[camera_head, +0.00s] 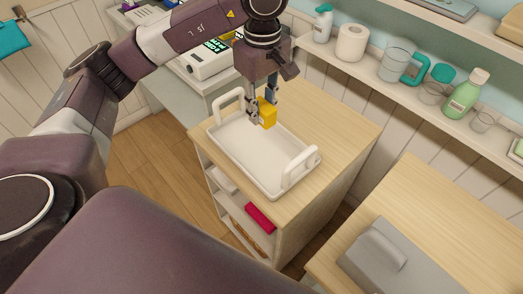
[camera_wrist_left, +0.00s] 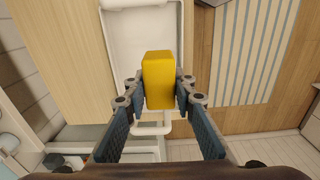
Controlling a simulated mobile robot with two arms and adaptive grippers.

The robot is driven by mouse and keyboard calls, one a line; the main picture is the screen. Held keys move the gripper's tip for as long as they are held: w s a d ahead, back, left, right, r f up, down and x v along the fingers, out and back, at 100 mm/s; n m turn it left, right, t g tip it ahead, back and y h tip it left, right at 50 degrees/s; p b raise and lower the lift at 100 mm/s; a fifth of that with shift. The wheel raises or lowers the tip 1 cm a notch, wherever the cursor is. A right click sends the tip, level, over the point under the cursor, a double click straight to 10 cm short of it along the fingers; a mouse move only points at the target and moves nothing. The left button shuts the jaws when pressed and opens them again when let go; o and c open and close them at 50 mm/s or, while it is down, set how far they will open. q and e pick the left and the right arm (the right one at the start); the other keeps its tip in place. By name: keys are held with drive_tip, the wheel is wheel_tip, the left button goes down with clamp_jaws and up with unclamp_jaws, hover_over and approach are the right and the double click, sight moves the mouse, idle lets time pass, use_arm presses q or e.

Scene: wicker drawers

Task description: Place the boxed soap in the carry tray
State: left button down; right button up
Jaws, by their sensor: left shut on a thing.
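The boxed soap is a small yellow block (camera_head: 267,113), held between the fingers of my left gripper (camera_head: 262,108). The yellow block also shows in the left wrist view (camera_wrist_left: 158,80), between the two fingers of the left gripper (camera_wrist_left: 159,92). The carry tray (camera_head: 245,158) is white with a raised handle at each end and stands on a wooden cabinet top. In the head view the soap appears over the tray's far end, near the far handle; its exact height above the tray is hard to tell. The tray (camera_wrist_left: 142,30) lies behind the soap in the left wrist view. My right gripper is not in view.
The cabinet top (camera_head: 345,124) is bare right of the tray. A wall shelf holds a paper roll (camera_head: 352,43), a glass jar (camera_head: 395,65) and a green bottle (camera_head: 466,94). A grey box (camera_head: 400,262) lies on another wooden top at lower right.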

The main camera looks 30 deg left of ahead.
use_arm(q)
drive_tip(key=w+a+n+b, duration=0.1)
drive_tip(key=w+a+n, duration=0.15)
drive_tip(key=n, duration=0.65)
hover_over(259, 148)
wheel_tip(259, 148, down, 9)
wheel_tip(259, 148, down, 6)
drive_tip(key=shift+p, duration=0.4)
drive_tip(key=shift+f, duration=0.55)
wheel_tip(259, 148, down, 3)
drive_tip(key=shift+f+p, duration=0.15)
drive_tip(key=shift+p, duration=0.25)
drive_tip(key=shift+f, duration=0.1)
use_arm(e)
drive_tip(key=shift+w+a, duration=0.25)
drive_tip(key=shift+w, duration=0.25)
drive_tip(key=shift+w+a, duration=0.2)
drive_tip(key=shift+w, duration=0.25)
